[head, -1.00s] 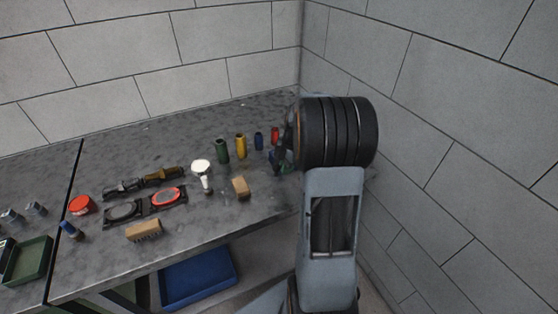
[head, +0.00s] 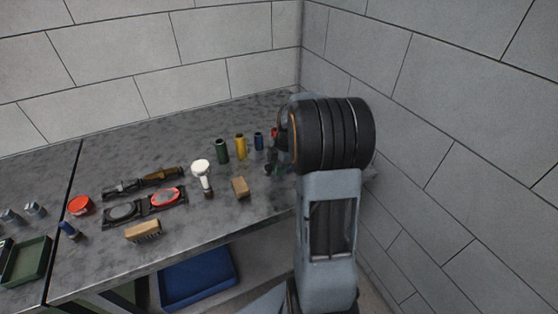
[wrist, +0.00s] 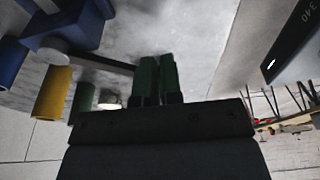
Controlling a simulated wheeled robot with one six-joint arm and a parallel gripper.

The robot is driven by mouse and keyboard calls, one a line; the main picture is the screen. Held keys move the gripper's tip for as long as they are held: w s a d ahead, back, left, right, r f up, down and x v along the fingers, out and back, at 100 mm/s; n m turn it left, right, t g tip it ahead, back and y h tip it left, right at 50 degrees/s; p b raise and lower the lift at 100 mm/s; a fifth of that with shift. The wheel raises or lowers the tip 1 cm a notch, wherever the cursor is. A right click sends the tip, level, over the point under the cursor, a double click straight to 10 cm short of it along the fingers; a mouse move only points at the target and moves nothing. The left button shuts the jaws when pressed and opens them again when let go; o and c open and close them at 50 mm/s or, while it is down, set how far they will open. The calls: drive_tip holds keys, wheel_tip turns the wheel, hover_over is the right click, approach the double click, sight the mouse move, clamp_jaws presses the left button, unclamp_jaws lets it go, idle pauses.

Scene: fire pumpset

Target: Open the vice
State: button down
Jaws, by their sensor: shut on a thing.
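In the wrist view the blue vice (wrist: 75,28) is at the upper left, cut by the frame edge. A dark handle bar (wrist: 112,63) runs from it toward my gripper (wrist: 157,82). My gripper's dark green fingers are close together and shut on the bar's end; the exact contact is hard to see. In the head view my wrist hides most of the vice, and my gripper (head: 271,168) shows only as a small dark shape at the bench's right end. How far the vice jaws are apart cannot be told.
Green (head: 221,151), yellow (head: 240,146) and blue (head: 258,141) cylinders stand left of my gripper. A white lamp-like item (head: 201,172) and a brush (head: 240,187) are nearby on the grey bench (head: 215,220). Walls stand close behind and right.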

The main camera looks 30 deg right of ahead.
drive_tip(key=shift+w+a+f, duration=0.15)
drive_tip(key=shift+a, duration=0.8)
drive_tip(key=shift+d, duration=0.1)
drive_tip(key=shift+w+r, duration=0.1)
drive_tip(key=shift+r, duration=0.1)
